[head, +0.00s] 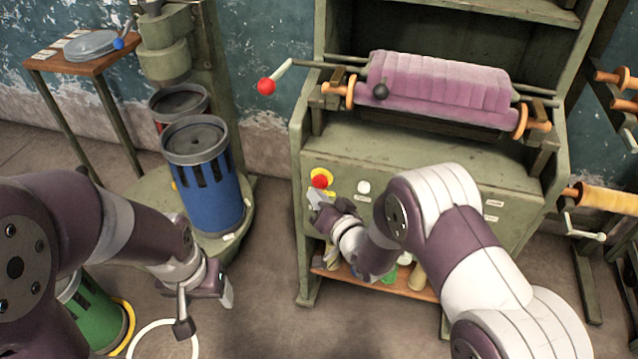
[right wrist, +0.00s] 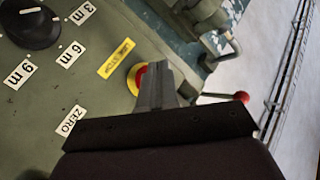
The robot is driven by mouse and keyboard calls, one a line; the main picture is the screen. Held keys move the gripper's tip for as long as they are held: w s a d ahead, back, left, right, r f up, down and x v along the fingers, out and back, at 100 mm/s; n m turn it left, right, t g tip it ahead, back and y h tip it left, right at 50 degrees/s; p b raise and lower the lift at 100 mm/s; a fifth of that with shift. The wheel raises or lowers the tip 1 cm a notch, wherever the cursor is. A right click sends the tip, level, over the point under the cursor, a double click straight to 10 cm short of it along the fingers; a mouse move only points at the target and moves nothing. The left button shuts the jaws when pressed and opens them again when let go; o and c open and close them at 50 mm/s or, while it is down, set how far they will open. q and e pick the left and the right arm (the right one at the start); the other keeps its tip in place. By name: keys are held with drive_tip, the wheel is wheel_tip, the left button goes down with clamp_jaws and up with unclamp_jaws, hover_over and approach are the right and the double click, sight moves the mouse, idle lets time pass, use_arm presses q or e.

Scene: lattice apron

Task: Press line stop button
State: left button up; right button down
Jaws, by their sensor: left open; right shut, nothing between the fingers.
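The line stop button is a red mushroom head (head: 319,181) on a yellow base, on the sloping green front panel of the machine, near its left edge. My right gripper (head: 317,198) is shut and empty, its tips just below and in front of the button. In the right wrist view the button (right wrist: 134,78) shows beside the shut fingers (right wrist: 155,85), which hide part of it. A yellow label (right wrist: 116,58) lies beside it. I cannot tell whether the fingertips touch the button. My left gripper (head: 222,292) is open, low on the left, far from the panel.
A black dial (right wrist: 30,24) with metre labels and a ZERO label share the panel. A red-ball crank (head: 266,87) sticks out above left of the button. A white button (head: 363,187) is right of it. A blue canister (head: 205,185) stands left of the machine.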

drive_tip(key=shift+w+d, duration=0.1)
drive_tip(key=shift+w, duration=0.25)
drive_tip(key=shift+w+d, duration=0.15)
drive_tip(key=shift+w, duration=0.25)
idle(0.6)
drive_tip(key=shift+s, duration=0.1)
drive_tip(key=shift+s+a, duration=0.3)
drive_tip(key=shift+s, duration=0.45)
drive_tip(key=s, duration=0.1)
drive_tip(key=s+a+p, duration=0.1)
drive_tip(key=s, duration=0.2)
drive_tip(key=shift+s+a, duration=0.25)
drive_tip(key=shift+s, duration=0.1)
idle(0.6)
